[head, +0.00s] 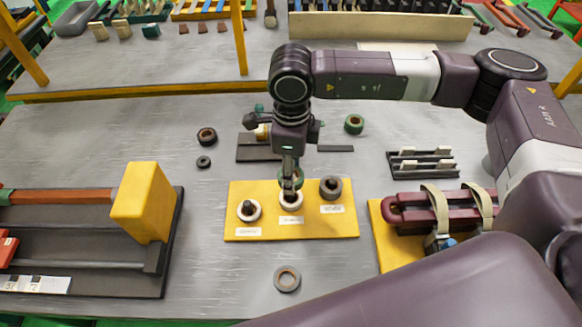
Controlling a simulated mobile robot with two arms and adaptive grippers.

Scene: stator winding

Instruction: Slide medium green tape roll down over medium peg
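The green tape roll (298,178) is at my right gripper's (288,176) fingertips, above the middle of the yellow peg board (240,233). The gripper points straight down, and its fingers look closed on the roll's wall. Directly below is a white roll (291,202) at the middle position, which I take as the medium peg's. The peg itself is mostly hidden by the fingers and rolls. I cannot tell whether the green roll touches the white one. My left gripper is not in view.
A white roll (256,212) sits on the board's left peg and a dark roll (331,189) at its right. A yellow block (140,203) stands left; a clamp fixture (410,212) stands right.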

